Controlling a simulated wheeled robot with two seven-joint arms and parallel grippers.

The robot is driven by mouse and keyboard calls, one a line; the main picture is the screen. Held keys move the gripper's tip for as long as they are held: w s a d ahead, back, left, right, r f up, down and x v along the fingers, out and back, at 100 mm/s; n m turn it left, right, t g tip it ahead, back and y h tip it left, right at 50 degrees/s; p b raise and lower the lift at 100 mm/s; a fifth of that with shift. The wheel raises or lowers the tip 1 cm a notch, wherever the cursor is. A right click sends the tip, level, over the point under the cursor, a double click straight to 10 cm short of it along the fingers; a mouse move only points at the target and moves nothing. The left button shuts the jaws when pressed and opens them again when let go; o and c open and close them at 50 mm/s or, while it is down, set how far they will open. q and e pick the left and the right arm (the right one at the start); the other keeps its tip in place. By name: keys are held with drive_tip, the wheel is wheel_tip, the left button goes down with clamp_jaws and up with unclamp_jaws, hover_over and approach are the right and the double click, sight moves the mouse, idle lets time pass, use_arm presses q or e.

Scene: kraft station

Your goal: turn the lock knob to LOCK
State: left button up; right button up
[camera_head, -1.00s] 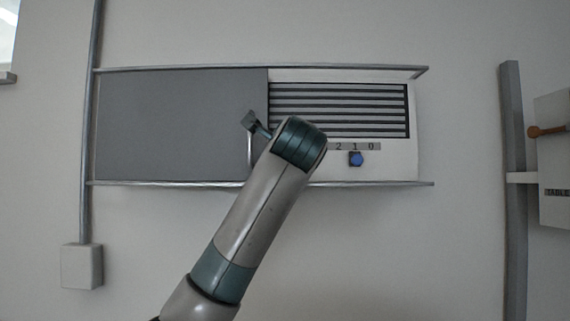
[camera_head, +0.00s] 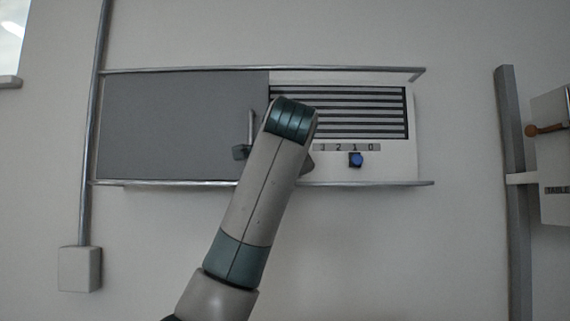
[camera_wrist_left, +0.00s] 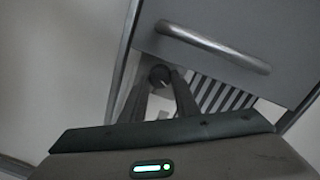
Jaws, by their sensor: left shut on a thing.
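The lock knob (camera_wrist_left: 160,75) is small, round and dark, with a thin light mark. In the left wrist view it sits between the fingertips of my left gripper (camera_wrist_left: 161,83), which is shut on it. In the head view, my left forearm hides the knob and the fingers. Only the side ends of the gripper body show, left and right of the arm. No LOCK lettering is readable. My right gripper is in neither view.
A grey sliding panel (camera_head: 180,125) has a vertical bar handle (camera_head: 251,126), also seen in the left wrist view (camera_wrist_left: 213,45). Right of it are louvres (camera_head: 350,110), a number strip (camera_head: 348,147) and a blue knob (camera_head: 356,160). Metal rails (camera_head: 390,184) run above and below.

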use_arm(q)
drive_tip(key=n+b, duration=0.1)
drive_tip(key=n, duration=0.4)
drive_tip(key=shift+f+h, duration=0.15)
drive_tip(key=shift+h, duration=0.15)
idle(0.4)
drive_tip(key=o, duration=0.9)
drive_tip(key=shift+c, duration=0.2)
drive_tip(key=shift+o, duration=0.9)
drive_tip(key=shift+r, duration=0.2)
